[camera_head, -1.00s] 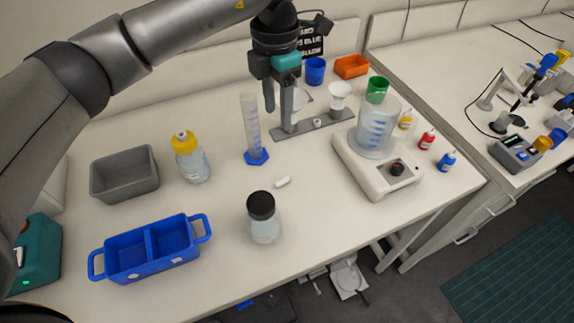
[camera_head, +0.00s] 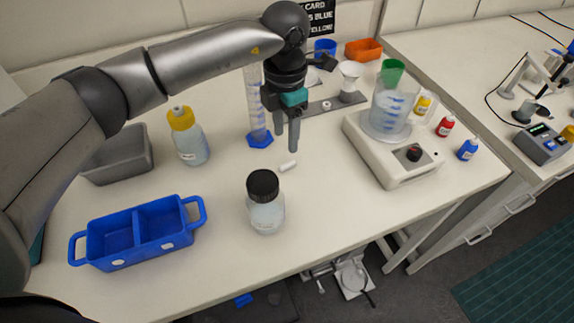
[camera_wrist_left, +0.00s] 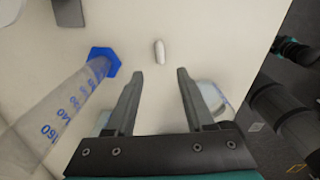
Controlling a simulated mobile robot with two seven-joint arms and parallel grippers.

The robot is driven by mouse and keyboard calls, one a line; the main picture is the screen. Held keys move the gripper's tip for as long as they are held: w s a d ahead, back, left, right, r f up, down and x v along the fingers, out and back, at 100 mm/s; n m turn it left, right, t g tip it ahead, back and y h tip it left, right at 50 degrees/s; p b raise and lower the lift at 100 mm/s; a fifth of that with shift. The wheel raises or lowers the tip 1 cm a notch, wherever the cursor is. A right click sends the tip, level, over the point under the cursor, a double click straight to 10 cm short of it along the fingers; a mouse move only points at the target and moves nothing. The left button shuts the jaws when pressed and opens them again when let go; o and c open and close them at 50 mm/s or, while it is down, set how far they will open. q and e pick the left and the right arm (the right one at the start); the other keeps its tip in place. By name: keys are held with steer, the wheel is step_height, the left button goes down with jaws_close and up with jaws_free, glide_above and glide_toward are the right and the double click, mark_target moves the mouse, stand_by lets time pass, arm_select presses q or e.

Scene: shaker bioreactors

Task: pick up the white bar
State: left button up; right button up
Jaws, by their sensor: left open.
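The small white bar (camera_head: 288,166) lies flat on the white bench, between the blue-footed graduated cylinder (camera_head: 257,110) and the black-capped bottle (camera_head: 265,203). My left gripper (camera_head: 287,143) is open and empty, pointing down above and just behind the bar. In the left wrist view the bar (camera_wrist_left: 160,51) lies ahead of the fingertips, roughly centred in the gap between the open fingers (camera_wrist_left: 158,73). The bar is fully visible and not touched. My right gripper is not in view.
The cylinder's blue foot (camera_wrist_left: 105,60) stands close to the left finger in the wrist view. A stirrer hotplate (camera_head: 398,164) with a beaker (camera_head: 388,112) stands to the right. A blue two-compartment tray (camera_head: 137,244) and yellow-capped bottle (camera_head: 190,145) stand left.

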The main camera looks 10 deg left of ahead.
mark_target(287, 164)
arm_select(q)
step_height(287, 164, down, 9)
steer(key=shift+w+d+r, duration=0.1)
steer(key=shift+r, duration=0.05)
stand_by(0.4)
steer(key=shift+c, duration=0.4)
jaws_close()
